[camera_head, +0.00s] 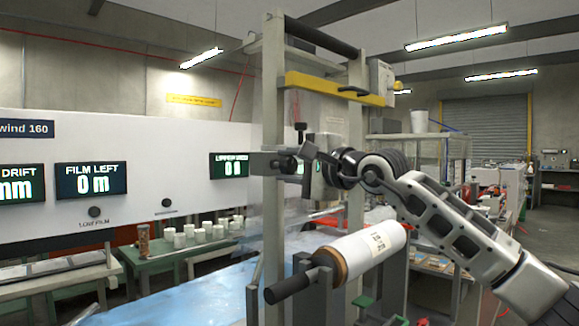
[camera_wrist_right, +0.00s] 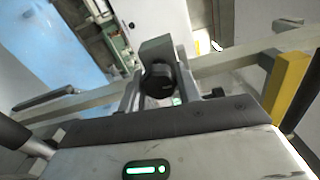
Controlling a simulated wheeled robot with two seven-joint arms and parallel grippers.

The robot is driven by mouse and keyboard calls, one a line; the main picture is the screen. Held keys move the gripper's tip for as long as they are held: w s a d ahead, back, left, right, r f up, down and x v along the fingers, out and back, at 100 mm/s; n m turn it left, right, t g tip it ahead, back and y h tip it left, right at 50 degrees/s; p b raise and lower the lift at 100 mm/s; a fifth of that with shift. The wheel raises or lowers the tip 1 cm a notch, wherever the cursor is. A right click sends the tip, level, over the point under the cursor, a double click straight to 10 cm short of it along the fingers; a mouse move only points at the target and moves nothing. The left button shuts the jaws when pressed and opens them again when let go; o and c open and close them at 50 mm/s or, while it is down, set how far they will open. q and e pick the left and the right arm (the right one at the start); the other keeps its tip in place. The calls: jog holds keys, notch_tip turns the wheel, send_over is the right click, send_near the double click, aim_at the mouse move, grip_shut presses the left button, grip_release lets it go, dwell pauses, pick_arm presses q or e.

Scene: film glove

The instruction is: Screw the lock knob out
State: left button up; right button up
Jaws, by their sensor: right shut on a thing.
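The lock knob (camera_wrist_right: 158,80) is a round black knob on a grey block. In the right wrist view it sits between the two fingers of my right gripper (camera_wrist_right: 160,92). In the head view the grey block (camera_head: 264,163) is on the upright post of the frame, and my right gripper (camera_head: 300,166) reaches it from the right, shut on the knob. The fingers partly hide the knob there. My left gripper is in neither view.
A white film roll (camera_head: 370,250) on a dark-ended shaft is below my right arm. A yellow crossbar (camera_head: 335,88) spans the frame above. A green table (camera_head: 170,252) with several white cups stands left. Clear film (camera_head: 190,300) stretches across the lower left.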

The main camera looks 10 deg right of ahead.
jog(key=shift+n, duration=0.7)
jog(key=o, duration=1)
jog(key=shift+c, duration=0.2)
